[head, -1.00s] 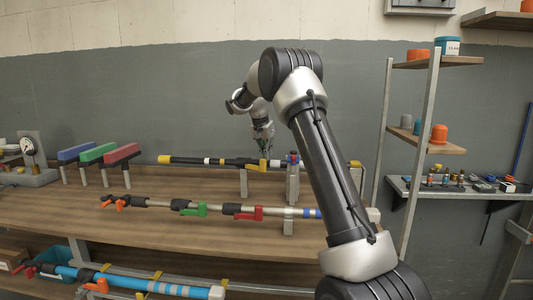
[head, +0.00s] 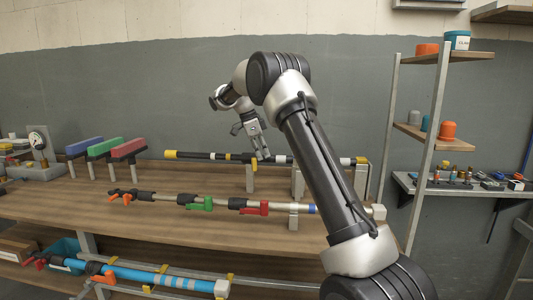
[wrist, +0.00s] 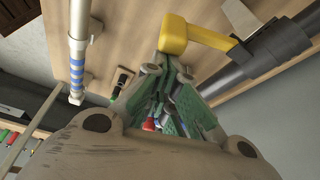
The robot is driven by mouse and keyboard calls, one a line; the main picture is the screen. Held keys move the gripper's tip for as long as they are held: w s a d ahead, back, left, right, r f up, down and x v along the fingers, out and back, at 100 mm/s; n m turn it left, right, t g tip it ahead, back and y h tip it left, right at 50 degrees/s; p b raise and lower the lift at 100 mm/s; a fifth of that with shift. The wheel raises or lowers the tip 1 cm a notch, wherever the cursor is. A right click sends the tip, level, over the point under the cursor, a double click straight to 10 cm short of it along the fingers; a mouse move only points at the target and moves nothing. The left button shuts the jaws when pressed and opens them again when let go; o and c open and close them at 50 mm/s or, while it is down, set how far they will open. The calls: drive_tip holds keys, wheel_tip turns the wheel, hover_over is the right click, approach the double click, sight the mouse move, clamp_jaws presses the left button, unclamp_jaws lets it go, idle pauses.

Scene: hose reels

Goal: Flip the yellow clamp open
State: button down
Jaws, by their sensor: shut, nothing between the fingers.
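The yellow clamp (wrist: 174,34) shows in the wrist view at top centre, with its yellow arm running right to a dark pole (wrist: 268,50). My gripper (wrist: 168,66) is shut and empty, its fingertips just below the clamp's yellow block in that picture. I cannot tell whether they touch it. In the head view my gripper (head: 261,156) is at the back pole (head: 204,156), over the spot of the clamp, which it largely hides. Whether the clamp is open or closed is not clear.
A second pole with a green clamp (head: 200,204) and a red clamp (head: 252,207) lies nearer on the wooden bench (head: 150,225). Blue, green and red blocks (head: 128,149) stand at left. A shelf rack (head: 436,130) stands at right. A blue pole (head: 140,277) lies below.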

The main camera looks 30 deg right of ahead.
drive_tip(key=shift+a+m, duration=0.25)
drive_tip(key=shift+m, duration=0.15)
drive_tip(key=shift+w, duration=0.1)
drive_tip(key=shift+w+d, duration=0.15)
drive_tip(key=shift+w, duration=0.55)
wheel_tip(320, 180, up, 9)
drive_tip(key=shift+s+d+r, duration=0.2)
drive_tip(key=shift+s+d, duration=0.05)
idle(0.3)
idle(0.4)
